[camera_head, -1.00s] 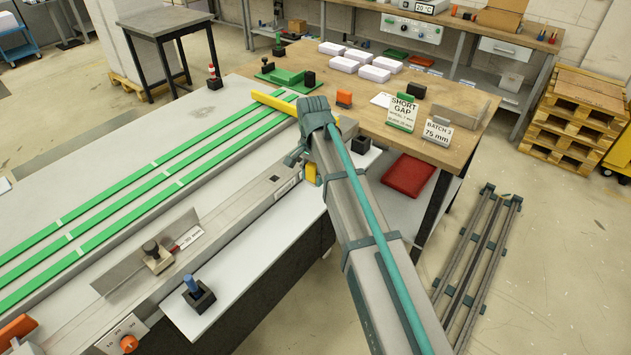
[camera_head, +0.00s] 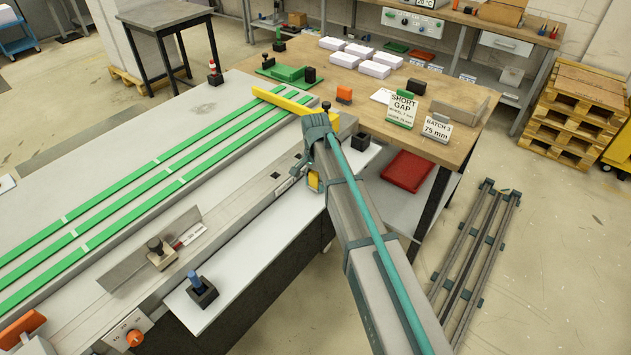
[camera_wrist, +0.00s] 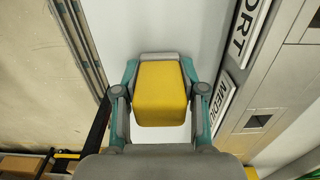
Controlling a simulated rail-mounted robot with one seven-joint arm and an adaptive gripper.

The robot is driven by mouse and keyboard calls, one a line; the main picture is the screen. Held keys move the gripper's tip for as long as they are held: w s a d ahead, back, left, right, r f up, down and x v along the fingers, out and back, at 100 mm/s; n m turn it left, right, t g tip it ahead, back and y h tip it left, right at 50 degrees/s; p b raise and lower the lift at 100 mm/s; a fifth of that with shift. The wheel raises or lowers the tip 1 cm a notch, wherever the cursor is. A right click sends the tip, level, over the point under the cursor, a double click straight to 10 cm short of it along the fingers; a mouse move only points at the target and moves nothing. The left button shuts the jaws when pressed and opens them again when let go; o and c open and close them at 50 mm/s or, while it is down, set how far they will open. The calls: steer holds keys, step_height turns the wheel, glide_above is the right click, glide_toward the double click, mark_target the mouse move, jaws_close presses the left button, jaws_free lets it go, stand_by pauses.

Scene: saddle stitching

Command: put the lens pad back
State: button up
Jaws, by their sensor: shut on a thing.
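A yellow block with a grey edge, which seems to be the lens pad (camera_wrist: 161,95), is held between the fingers of my gripper (camera_wrist: 160,85) in the wrist view. The gripper is shut on it. In the head view a small yellow part (camera_head: 314,181) shows under the end of my arm, beside the long grey rail and over the white side shelf (camera_head: 262,248). The fingers are mostly hidden there by my arm. A black holder (camera_head: 361,141) with no visible tool in it stands on the shelf's far end, right of my wrist.
A blue-handled tool (camera_head: 194,280) stands in a black holder at the near shelf end. A yellow bar (camera_head: 268,96) lies across the ends of green strips. The wooden bench (camera_head: 430,105) with signs and white boxes is behind; a red tray (camera_head: 407,171) sits below it.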

steer(key=shift+f, duration=0.2)
steer(key=o, duration=1.1)
steer(key=shift+o, duration=0.2)
steer(key=shift+r, duration=0.1)
step_height(320, 180, up, 12)
steer(key=b, duration=0.2)
steer(key=shift+r+b, duration=0.1)
steer(key=shift+b, duration=0.25)
